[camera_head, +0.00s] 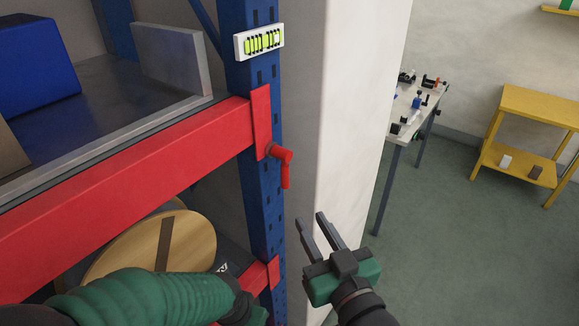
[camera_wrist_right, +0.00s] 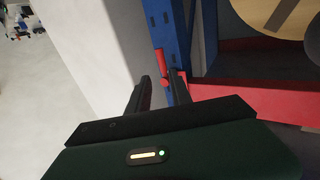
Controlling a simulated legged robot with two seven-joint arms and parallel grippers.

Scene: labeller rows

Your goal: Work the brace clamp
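The brace clamp appears to be the red lever handle (camera_head: 284,166) on the red beam's end plate (camera_head: 261,122), at the blue upright. The handle hangs down from its pivot. My right gripper (camera_head: 310,218) is open and empty, below and to the right of the handle, apart from it. In the right wrist view the red handle (camera_wrist_right: 160,64) shows beyond and between the open fingertips (camera_wrist_right: 162,76). My left arm crosses the bottom left of the head view; a green part of its gripper (camera_head: 246,312) shows at the lower edge, its fingers hidden.
A blue upright (camera_head: 264,207) carries a yellow-green level-like plate (camera_head: 259,41). A red beam (camera_head: 130,163) fronts a shelf with a blue box (camera_head: 36,65). A wooden reel (camera_head: 195,237) sits below. A pale pillar (camera_head: 352,110) stands right of the upright. A workbench (camera_head: 421,105) is behind.

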